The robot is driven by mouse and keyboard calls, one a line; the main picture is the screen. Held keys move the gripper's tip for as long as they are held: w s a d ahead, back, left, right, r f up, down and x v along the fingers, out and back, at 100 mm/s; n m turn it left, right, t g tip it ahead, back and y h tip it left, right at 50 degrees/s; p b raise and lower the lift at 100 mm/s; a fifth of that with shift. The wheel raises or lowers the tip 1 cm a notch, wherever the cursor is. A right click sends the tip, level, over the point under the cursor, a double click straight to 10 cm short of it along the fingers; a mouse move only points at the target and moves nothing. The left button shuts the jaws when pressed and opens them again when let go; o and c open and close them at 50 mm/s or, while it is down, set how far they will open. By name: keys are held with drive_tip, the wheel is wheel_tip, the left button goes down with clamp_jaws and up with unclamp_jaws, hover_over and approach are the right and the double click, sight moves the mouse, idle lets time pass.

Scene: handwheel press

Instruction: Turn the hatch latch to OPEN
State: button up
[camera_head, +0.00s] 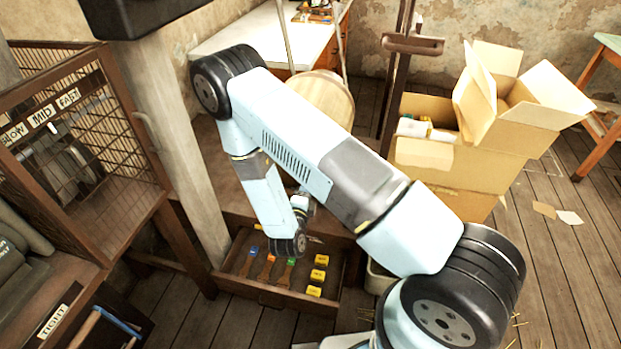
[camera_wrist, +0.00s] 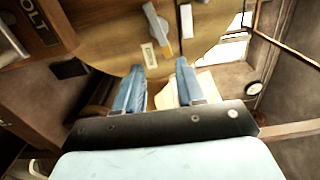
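In the wrist view, the hatch latch (camera_wrist: 157,28) is a grey lever with a yellowish edge, mounted on a wooden panel with a rounded edge (camera_wrist: 105,40). The lever lies tilted, its upper end to the left. One pale label (camera_wrist: 187,20) is right of it and another (camera_wrist: 148,54) is below it; their words are too small to read. My gripper (camera_wrist: 160,67) has its two blue fingers apart with nothing between them. The fingertips are below the latch in the picture, apart from it. In the head view I cannot make out the latch or the fingers.
In the head view, an open drawer (camera_head: 262,292) holds yellow blocks and coloured-topped items. A caged cabinet (camera_head: 100,150) with speed labels stands left, beside a pale post (camera_head: 185,150). Cardboard boxes (camera_head: 455,160) stand right. A sign ending "OLT" (camera_wrist: 42,20) shows in the wrist view.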

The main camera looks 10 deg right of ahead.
drive_tip(key=v, duration=0.3)
